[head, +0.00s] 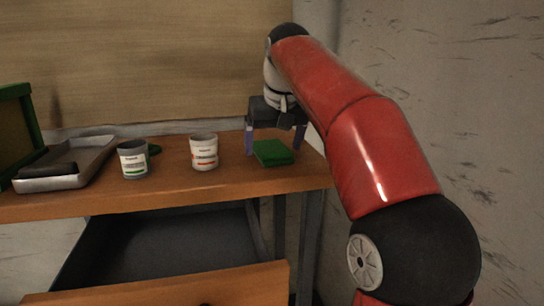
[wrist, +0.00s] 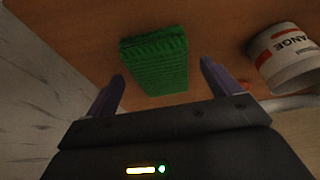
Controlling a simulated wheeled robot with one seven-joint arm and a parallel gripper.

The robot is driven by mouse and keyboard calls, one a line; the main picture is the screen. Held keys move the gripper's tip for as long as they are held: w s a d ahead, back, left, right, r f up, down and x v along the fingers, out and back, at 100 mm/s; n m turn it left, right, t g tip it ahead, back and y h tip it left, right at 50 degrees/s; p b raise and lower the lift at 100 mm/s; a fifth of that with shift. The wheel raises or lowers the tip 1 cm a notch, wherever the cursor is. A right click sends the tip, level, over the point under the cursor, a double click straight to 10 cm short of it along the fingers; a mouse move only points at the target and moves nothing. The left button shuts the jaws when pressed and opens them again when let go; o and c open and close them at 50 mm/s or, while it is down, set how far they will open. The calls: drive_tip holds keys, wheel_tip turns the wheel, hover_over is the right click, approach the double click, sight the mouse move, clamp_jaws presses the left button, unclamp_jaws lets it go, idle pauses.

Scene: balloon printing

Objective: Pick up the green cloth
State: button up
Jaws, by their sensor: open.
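The green cloth (head: 272,153) is a folded, ribbed block lying flat near the right end of the wooden table. In the wrist view the cloth (wrist: 156,62) lies ahead of my gripper, roughly between the lines of its two fingers. My gripper (head: 276,141) points down over the table with a finger on either side of the cloth in the head view. In the wrist view my gripper (wrist: 161,88) is open, with nothing held between its purple fingers. I cannot tell the exact height of the fingertips above the table.
A can with a green label (head: 133,160) and a metal tray (head: 66,165) stand further left. The table (head: 180,193) ends just right of the cloth, near the wall.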

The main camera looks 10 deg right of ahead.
drive_tip(key=shift+w+f, duration=0.2)
drive_tip(key=shift+f, duration=0.3)
drive_tip(key=c, duration=1.1)
